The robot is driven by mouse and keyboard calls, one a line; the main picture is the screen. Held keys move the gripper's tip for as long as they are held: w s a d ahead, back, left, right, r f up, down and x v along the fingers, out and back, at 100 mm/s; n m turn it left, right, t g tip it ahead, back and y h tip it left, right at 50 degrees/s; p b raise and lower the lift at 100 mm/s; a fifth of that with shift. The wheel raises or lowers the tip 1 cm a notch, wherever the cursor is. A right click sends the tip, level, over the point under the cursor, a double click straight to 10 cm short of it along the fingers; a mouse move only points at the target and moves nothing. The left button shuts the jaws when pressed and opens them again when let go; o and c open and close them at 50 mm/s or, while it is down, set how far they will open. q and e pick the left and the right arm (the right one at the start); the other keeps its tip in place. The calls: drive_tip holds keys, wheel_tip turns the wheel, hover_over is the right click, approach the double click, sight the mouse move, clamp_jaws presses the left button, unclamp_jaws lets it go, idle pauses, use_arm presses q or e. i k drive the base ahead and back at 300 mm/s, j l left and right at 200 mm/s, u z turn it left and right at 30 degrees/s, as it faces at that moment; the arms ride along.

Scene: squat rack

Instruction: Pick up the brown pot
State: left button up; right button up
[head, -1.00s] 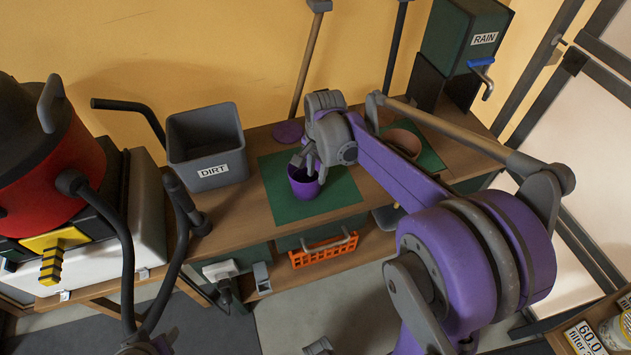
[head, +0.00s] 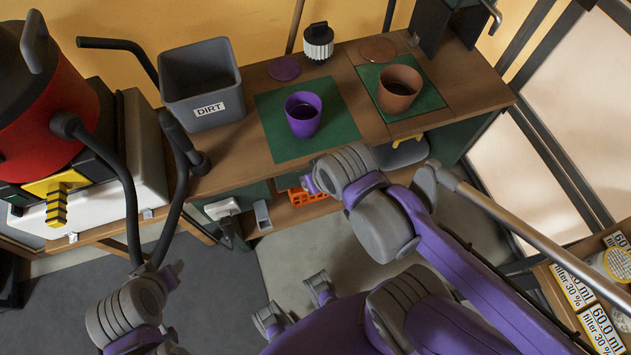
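The brown pot (head: 399,90) stands upright on the right green mat (head: 428,98) on the wooden bench, with dark contents or a dark inside. Nothing touches it. A purple pot (head: 303,116) stands on the left green mat (head: 275,128). My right gripper (head: 309,184) is in front of the bench's front edge, below the purple pot and away from the brown pot. Its fingers are small and partly hidden by its wrist. My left gripper (head: 171,273) is low at the lower left, over the floor, far from both pots.
A grey DIRT bin (head: 205,112) stands left of the purple pot. Behind the pots are a purple saucer (head: 284,68), a black-and-white ribbed object (head: 318,42) and a brown saucer (head: 378,49). An orange crate (head: 305,197) sits on the lower shelf. A red vacuum (head: 45,95) is at left.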

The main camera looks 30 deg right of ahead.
sight(400, 85)
drive_tip(key=z, duration=1.85)
drive_tip(key=i+z, duration=0.25)
drive_tip(key=z, duration=0.2)
drive_tip(key=i+z, duration=0.25)
drive_tip(key=z, duration=0.15)
